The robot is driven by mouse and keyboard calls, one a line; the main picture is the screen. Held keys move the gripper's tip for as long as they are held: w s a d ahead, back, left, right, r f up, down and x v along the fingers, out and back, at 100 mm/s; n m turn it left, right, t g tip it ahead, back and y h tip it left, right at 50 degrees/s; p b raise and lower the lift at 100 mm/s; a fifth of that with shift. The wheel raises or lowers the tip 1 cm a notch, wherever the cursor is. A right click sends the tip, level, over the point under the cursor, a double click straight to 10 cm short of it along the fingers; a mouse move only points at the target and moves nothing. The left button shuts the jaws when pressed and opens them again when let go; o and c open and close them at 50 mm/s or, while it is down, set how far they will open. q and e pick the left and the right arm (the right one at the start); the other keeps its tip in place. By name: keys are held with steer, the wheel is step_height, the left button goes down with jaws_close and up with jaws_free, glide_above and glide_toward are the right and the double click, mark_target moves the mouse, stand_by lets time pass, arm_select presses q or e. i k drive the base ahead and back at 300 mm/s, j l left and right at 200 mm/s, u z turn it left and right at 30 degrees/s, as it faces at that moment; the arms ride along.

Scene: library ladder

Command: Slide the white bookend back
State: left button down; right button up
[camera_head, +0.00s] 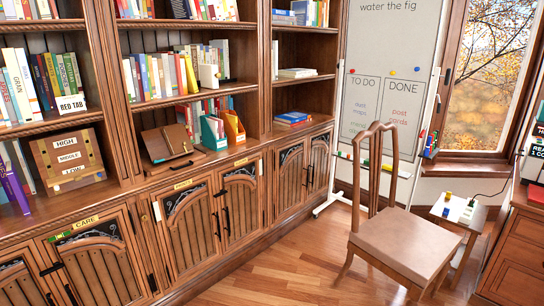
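A small white block-like piece, which looks like the white bookend (208,76), stands on the middle shelf of the central bookcase. It is at the right part of a row of upright books (160,76), near the shelf's front edge. A taller pale grey-white book or panel (221,58) stands just behind it to the right. I cannot tell whether the bookend touches the books. Neither of my grippers shows in the head view.
Below that shelf, a teal file holder (213,133) and an orange one (234,127) stand on the cabinet top beside a wooden book stand (168,145). A chair (390,220) and a whiteboard (385,100) are at right. Wood floor (285,272) is open before the cabinets.

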mark_target(209, 76)
steer(key=i+u, duration=0.1)
steer(key=i, duration=0.55)
steer(key=i+l, duration=0.15)
steer(key=i, duration=0.45)
steer(key=i+u, duration=0.15)
steer(key=i, duration=0.45)
steer(key=i+l+u, duration=0.1)
steer(key=i+l, duration=0.15)
steer(key=i, duration=0.4)
steer(key=i+u, duration=0.15)
